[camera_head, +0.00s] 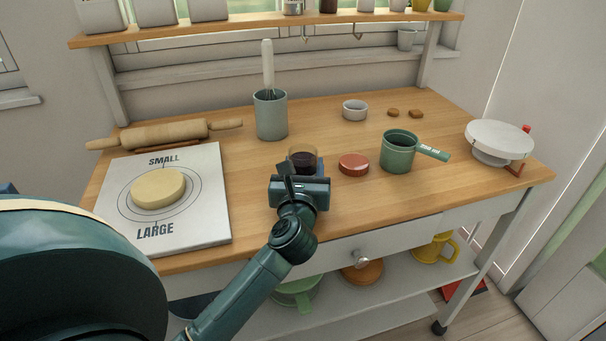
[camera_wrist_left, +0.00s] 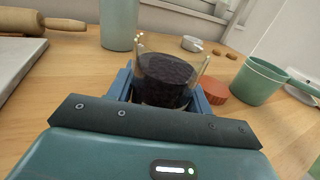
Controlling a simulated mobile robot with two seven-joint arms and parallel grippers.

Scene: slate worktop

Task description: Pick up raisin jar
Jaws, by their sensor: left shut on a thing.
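The raisin jar (camera_head: 305,158) is a clear glass jar with dark contents, and it stands upright near the middle of the worktop. It also shows in the left wrist view (camera_wrist_left: 166,78), open at the top. My left gripper (camera_head: 300,172) reaches it from the front and is shut on it. In the wrist view the blue fingers of my left gripper (camera_wrist_left: 163,92) sit on either side of the jar. The gripper hides the jar's lower part in the head view, and I cannot tell whether its base touches the wood. My right gripper is not in view.
A red lid (camera_head: 354,164) lies just right of the jar, with a green handled cup (camera_head: 398,153) beyond it. A grey-green crock (camera_head: 271,115) with a whisk stands behind. A pastry board (camera_head: 209,222) with dough (camera_head: 158,189) lies left. A white scale-like device (camera_head: 499,138) stands far right.

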